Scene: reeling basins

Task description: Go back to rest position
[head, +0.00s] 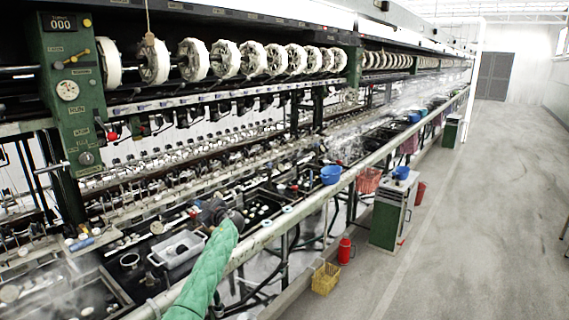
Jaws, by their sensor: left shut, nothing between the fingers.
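My left arm, in a quilted green sleeve, reaches up from the bottom of the head view. Its dark left gripper (208,208) is over the near edge of the reeling basins, just right of a white tray (178,248). It is shut, and I see nothing held in it. The fingertips are small and dark against the machine. My right gripper is not in view.
The long reeling machine with white reels (194,59) fills the left. A pale rail (300,208) runs along its front. The floor (480,230) at right is clear.

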